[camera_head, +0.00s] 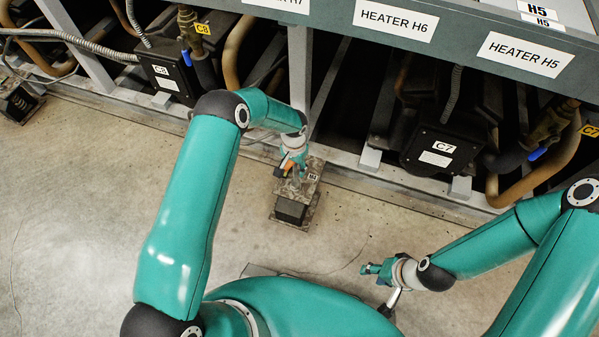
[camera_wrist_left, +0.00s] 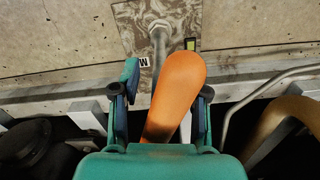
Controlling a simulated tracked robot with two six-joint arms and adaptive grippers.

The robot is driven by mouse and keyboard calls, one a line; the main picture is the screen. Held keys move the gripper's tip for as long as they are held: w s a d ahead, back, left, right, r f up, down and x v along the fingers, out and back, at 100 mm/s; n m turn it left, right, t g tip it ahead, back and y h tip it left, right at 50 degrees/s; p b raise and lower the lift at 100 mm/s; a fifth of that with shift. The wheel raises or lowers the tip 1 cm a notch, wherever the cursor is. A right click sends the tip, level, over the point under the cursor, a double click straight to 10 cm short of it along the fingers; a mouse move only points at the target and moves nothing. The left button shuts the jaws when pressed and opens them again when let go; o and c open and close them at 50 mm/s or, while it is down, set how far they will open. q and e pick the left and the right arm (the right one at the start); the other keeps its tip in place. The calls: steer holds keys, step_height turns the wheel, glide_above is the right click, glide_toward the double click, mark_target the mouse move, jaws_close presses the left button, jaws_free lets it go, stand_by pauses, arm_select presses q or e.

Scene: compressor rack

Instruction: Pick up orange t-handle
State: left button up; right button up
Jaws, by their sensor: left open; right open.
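The orange t-handle (camera_wrist_left: 176,88) shows large in the left wrist view, tilted, between the two fingers of my left gripper (camera_wrist_left: 163,100). The fingers are apart, with a gap on either side of the handle as seen. The handle's lower end is hidden behind the gripper body. In the head view the handle (camera_head: 286,168) is a small orange patch beside my left gripper (camera_head: 292,170), above a box-like stand (camera_head: 293,210). My right gripper (camera_head: 380,279) is open and empty, low over the floor at the lower middle.
The compressor rack (camera_head: 340,25) with heater labels runs along the back. Black boxes marked C8 (camera_head: 167,72) and C7 (camera_head: 440,150), pipes and a metal base rail (camera_head: 380,178) stand near the handle. Another stand (camera_head: 18,100) is at far left. Open concrete floor (camera_head: 90,200) lies in front.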

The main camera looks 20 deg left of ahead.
arm_select(q)
steer(key=shift+f, duration=0.1)
jaws_close()
stand_by(0.5)
